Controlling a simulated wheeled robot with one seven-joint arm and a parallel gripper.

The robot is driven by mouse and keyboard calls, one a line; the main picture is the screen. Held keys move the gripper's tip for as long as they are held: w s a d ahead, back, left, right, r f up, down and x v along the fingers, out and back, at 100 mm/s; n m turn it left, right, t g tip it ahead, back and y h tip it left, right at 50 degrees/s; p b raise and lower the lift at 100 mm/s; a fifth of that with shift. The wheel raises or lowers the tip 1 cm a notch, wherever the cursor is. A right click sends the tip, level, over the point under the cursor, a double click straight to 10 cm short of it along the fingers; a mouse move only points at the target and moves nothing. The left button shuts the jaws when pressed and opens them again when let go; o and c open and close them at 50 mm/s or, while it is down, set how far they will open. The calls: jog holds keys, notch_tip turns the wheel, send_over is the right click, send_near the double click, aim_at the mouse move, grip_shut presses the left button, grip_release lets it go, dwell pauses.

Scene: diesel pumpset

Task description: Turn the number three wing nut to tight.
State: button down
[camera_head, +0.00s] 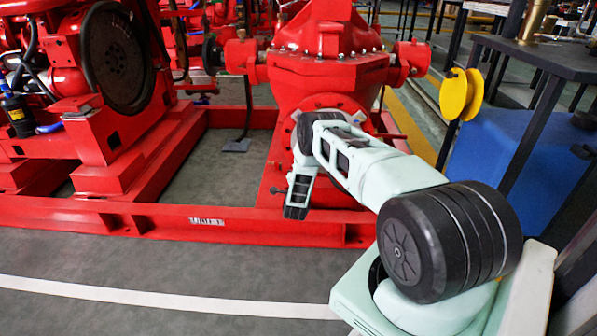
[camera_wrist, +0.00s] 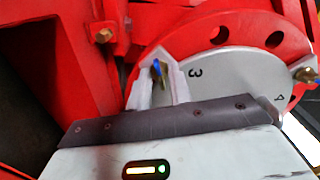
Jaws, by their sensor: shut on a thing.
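The number three wing nut (camera_wrist: 158,73), brass-coloured with a blue part, is in the wrist view beside the printed 3 on a grey round plate (camera_wrist: 222,85). My gripper (camera_wrist: 161,80) has its two pale fingers on either side of this nut and is shut on it. The fingers partly hide the nut and its stud. Another wing nut (camera_wrist: 305,74), also with blue on it, sits at the right edge near the printed 4. In the head view my arm reaches toward the red pump (camera_head: 325,65); the nuts and fingertips cannot be made out there.
A red flange (camera_wrist: 235,28) with round holes surrounds the grey plate. A red casting with a bolt (camera_wrist: 103,35) stands close at left. In the head view, the red base frame (camera_head: 200,218) runs low across the front. A dark table (camera_head: 545,55) and blue box (camera_head: 490,150) stand right.

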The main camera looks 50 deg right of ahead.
jog(key=shift+m, duration=1)
jog(key=shift+a, duration=0.1)
jog(key=c, duration=1.6)
grip_release()
jog(key=p+v, duration=0.7)
jog(key=v, duration=1)
jog(key=shift+s, duration=0.2)
jog(key=shift+a, duration=0.1)
